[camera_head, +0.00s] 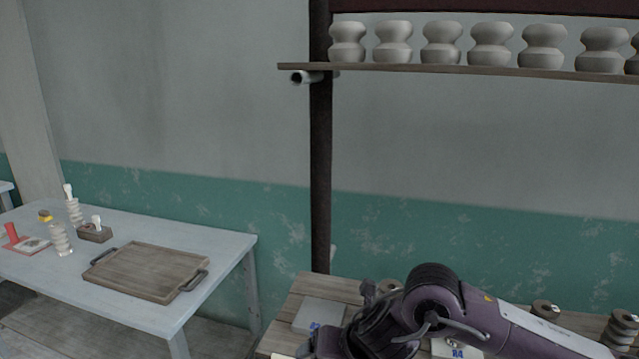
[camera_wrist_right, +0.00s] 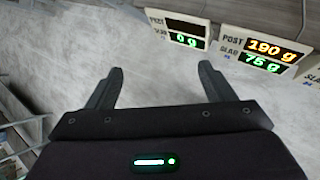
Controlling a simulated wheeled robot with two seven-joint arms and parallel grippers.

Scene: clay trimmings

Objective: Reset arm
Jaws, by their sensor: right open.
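My right arm (camera_head: 440,310) comes in from the lower right in the head view, over the wooden table at the bottom. Its gripper is at or below the bottom edge there, and I cannot make out the fingertips. In the right wrist view my right gripper (camera_wrist_right: 158,88) is open. Its two dark fingers stand wide apart with nothing between them, above a grey surface. My left gripper is not in view.
The wooden table (camera_head: 305,285) holds a grey slab (camera_head: 319,314) and stacked clay pieces (camera_head: 621,328). Display signs (camera_wrist_right: 262,48) stand beyond the fingers. A pale table (camera_head: 215,240) at left holds a wooden tray (camera_head: 148,272). A shelf (camera_head: 420,69) carries several pots.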

